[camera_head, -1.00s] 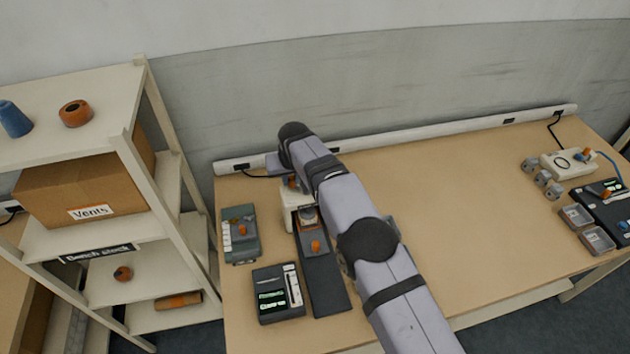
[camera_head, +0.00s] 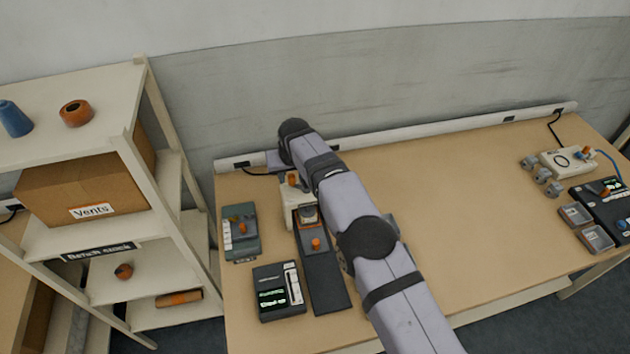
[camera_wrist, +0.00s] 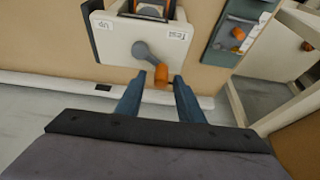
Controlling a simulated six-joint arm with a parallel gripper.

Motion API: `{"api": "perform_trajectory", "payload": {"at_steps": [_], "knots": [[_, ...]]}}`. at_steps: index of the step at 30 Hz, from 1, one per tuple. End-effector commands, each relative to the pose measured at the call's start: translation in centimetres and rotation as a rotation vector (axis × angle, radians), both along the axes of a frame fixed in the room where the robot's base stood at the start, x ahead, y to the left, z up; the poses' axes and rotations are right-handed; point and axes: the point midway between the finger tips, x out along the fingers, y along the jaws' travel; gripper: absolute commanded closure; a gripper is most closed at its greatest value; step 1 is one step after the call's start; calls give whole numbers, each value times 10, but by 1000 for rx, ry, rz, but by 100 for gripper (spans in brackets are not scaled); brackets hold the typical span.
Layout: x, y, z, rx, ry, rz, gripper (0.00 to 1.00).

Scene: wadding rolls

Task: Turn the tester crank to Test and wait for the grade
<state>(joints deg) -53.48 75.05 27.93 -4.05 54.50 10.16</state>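The tester is a pale block (camera_wrist: 120,40) with a grey crank (camera_wrist: 150,58) ending in an orange knob (camera_wrist: 161,76). It is labelled "Up" on the left and "Test" on the right in the wrist view, with the lettering upside down. The crank slants down and right from its pivot, on the Test label's side. My gripper (camera_wrist: 158,82) has one finger on each side of the knob, with gaps visible, so it looks open. In the head view the tester (camera_head: 289,215) and its orange knob (camera_head: 291,178) show beside my arm, which hides part of them.
A dark unit with green display text (camera_head: 278,291) stands in front of the tester. A green-grey box (camera_head: 240,232) is at its left. A dark ramp (camera_head: 324,281) runs forward from the tester. The middle of the table (camera_head: 450,200) is clear. A shelf (camera_head: 130,230) stands left.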

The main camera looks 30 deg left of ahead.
Motion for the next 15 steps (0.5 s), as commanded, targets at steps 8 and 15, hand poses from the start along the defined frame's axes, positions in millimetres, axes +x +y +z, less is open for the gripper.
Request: {"api": "perform_trajectory", "payload": {"at_steps": [8,15], "knots": [[0,1,24,3,-1,0,66],[0,1,41,2,-1,0,66]]}}
